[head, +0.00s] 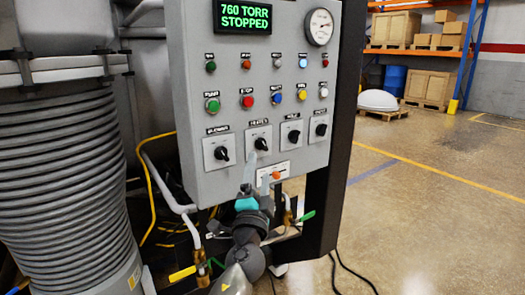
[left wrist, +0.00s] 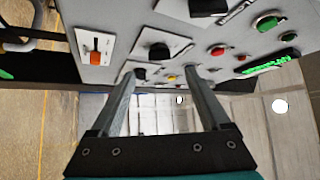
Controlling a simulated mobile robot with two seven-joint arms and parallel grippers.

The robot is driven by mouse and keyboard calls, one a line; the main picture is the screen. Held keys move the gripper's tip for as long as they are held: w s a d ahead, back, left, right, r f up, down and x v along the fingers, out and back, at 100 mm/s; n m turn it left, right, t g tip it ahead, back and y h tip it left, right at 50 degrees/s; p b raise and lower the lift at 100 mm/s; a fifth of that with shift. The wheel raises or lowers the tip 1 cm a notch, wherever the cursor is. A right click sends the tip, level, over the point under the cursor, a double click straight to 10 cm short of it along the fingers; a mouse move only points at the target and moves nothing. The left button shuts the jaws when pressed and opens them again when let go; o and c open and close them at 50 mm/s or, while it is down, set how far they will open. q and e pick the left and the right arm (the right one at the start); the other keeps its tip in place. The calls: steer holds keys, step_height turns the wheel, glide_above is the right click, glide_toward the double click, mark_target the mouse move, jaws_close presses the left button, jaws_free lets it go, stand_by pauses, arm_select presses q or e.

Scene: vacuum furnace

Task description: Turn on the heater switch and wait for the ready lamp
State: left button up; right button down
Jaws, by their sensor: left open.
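The heater switch (head: 260,143) is a black rotary knob on a white plate, second from the left in the bottom row of the grey control panel (head: 185,100). Its label reads roughly "HEATER". My left gripper (head: 257,173) is open and empty, just below this knob, with its fingers pointing up at the panel. In the left wrist view my left gripper (left wrist: 160,74) has its fingers apart, with black knobs (left wrist: 159,51) near the tips; contact cannot be told. Small lamps (head: 303,62) line the panel's top row; their labels are too small to read. My right gripper is out of view.
A display (head: 243,17) reads "760 TORR STOPPED". An orange switch (head: 276,175) sits just below the knobs, close to my gripper. Pipes with green (head: 308,216) and yellow (head: 182,273) valve handles stand below the panel. Open floor lies to the right.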

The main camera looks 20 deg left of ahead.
mark_target(263, 147)
arm_select(q)
steer(key=shift+b+x, duration=0.45)
steer(key=shift+x, duration=3.4)
steer(key=shift+c, duration=0.2)
steer(key=shift+f, duration=0.1)
jaws_close()
